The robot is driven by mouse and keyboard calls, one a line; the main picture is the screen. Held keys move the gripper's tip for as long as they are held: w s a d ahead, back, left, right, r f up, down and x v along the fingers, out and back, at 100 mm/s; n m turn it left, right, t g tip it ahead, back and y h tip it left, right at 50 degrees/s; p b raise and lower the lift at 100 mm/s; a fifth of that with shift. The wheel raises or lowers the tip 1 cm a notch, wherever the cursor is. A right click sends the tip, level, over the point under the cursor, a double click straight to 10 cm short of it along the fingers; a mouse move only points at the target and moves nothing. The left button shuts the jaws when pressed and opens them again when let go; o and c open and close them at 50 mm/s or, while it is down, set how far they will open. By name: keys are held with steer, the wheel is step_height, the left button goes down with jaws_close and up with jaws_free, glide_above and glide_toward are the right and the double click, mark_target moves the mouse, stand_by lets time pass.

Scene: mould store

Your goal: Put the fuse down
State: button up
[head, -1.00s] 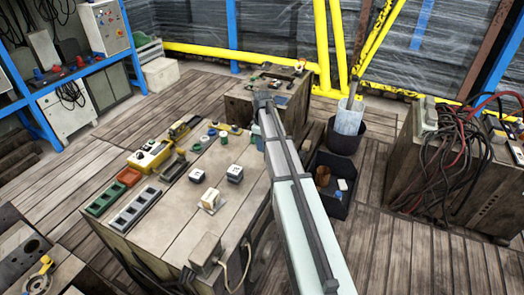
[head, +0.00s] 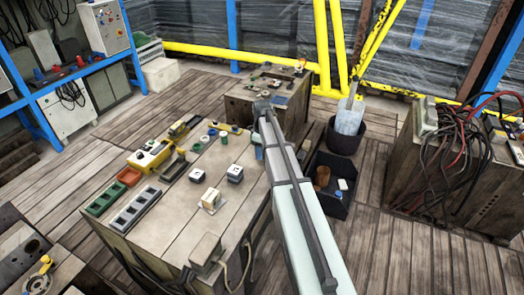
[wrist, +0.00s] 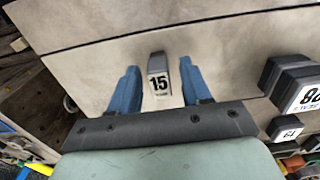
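The fuse (wrist: 158,75), a small grey block with a white label reading 15, shows in the wrist view against the pale bench top. My gripper (wrist: 160,80) has its two blue fingers spread on either side of it, with pale gaps showing between each finger and the fuse. It looks to be resting on the bench. In the head view my gripper (head: 259,152) is mostly hidden behind my arm, over the right side of the bench, and the fuse cannot be made out there.
The bench (head: 190,225) also holds several small labelled blocks. One dark block (wrist: 295,85) is to the right of my gripper in the wrist view. Green and grey trays (head: 107,198) line the left edge. A black bin (head: 335,207) stands on the floor to the right.

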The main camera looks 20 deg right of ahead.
step_height(320, 180, up, 12)
steer(key=shift+r, duration=0.15)
stand_by(0.7)
stand_by(0.4)
